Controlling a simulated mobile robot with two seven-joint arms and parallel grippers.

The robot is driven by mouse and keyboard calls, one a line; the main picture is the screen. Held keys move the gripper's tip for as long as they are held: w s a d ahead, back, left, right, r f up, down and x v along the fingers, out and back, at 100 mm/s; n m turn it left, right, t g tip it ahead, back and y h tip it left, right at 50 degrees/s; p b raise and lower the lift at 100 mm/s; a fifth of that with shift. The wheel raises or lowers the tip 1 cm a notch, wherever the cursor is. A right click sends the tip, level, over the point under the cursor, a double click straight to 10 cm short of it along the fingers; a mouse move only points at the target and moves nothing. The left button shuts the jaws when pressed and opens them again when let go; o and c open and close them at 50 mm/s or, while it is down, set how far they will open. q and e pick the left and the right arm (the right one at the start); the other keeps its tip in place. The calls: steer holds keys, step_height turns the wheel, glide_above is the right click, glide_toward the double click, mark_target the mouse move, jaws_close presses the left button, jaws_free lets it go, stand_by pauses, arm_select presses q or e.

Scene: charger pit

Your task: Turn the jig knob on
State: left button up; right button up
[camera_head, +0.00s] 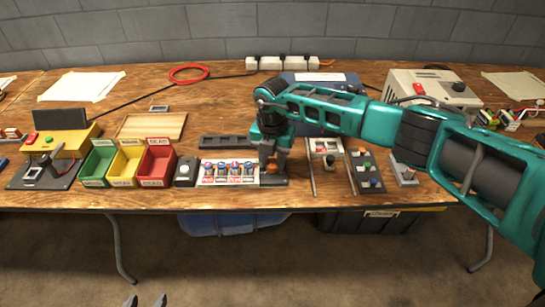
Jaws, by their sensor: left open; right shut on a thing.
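The jig (229,180) is a pale strip near the table's front edge with several blue-and-red topped cells in a row. At its right end is a dark block (274,183) with a small orange-brown knob (272,169) on it. My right gripper (272,164) points down over this block, shut on the knob and partly hiding it. Which way the knob is turned cannot be made out. My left gripper (145,301) shows only its two fingertips at the bottom edge; they are apart and empty, over the floor in front of the table.
Left of the jig are a dark box with a white button (185,171) and green, yellow and red bins (157,165). A dark tray (224,142) lies behind the jig. Right are small panels (367,171) and a beige power unit (433,92). My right arm spans the table's right side.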

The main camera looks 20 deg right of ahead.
mark_target(272, 164)
stand_by(0.4)
steer(key=o, duration=1)
steer(key=shift+o, duration=0.2)
step_height(272, 164, up, 13)
steer(key=shift+p, duration=0.45)
steer(key=shift+f, duration=0.1)
